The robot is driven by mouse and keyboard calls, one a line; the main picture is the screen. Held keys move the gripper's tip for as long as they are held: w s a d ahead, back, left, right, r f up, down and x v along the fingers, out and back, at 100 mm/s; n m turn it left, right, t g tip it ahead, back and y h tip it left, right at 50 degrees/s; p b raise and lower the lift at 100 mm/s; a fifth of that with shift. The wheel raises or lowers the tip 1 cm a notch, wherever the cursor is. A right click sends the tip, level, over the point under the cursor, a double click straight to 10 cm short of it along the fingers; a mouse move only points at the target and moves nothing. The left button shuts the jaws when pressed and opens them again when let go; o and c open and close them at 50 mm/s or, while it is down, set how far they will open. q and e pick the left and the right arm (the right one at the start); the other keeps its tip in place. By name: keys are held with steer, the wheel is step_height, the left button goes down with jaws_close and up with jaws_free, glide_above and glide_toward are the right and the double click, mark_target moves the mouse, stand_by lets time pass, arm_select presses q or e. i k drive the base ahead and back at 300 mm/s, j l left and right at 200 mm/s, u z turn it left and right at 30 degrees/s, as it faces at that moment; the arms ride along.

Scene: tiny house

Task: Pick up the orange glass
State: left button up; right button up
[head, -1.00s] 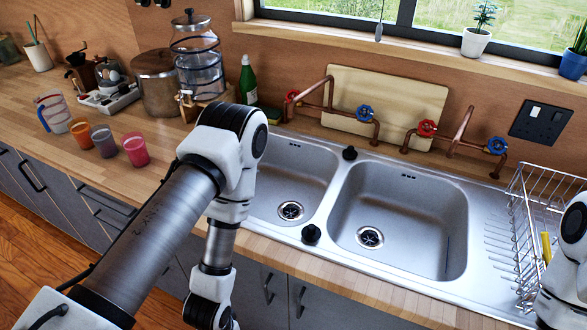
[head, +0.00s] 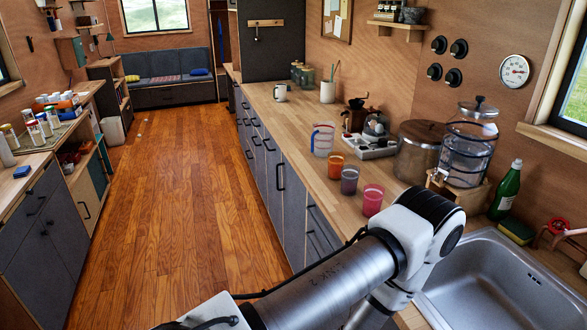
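The orange glass (head: 336,166) stands upright on the wooden counter (head: 300,141) in the head view. A striped measuring jug (head: 322,139) stands just behind it. A purple-grey glass (head: 349,180) and a pinkish-red glass (head: 372,199) stand in front of it, towards the sink. My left arm crosses the lower right of the view, nearer than the glasses and apart from them. Its gripper is outside the picture. My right arm and gripper do not show.
The sink (head: 490,270) lies at the lower right. A metal pot (head: 417,153), a glass dispenser (head: 468,150) and a green bottle (head: 506,190) stand right of the glasses. A white mug (head: 280,92) stands farther back. Wooden floor (head: 185,200) is open left of the counter.

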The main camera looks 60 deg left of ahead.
mark_target(336, 160)
steer(key=u, duration=1.6)
steer(key=z, duration=1.3)
steer(key=u, duration=1.3)
steer(key=i+j+z, duration=0.2)
steer(key=z, duration=0.2)
steer(key=i+j+z, duration=0.1)
steer(key=j+z, duration=0.25)
steer(key=i+j+z, duration=0.1)
steer(key=j+z, duration=0.3)
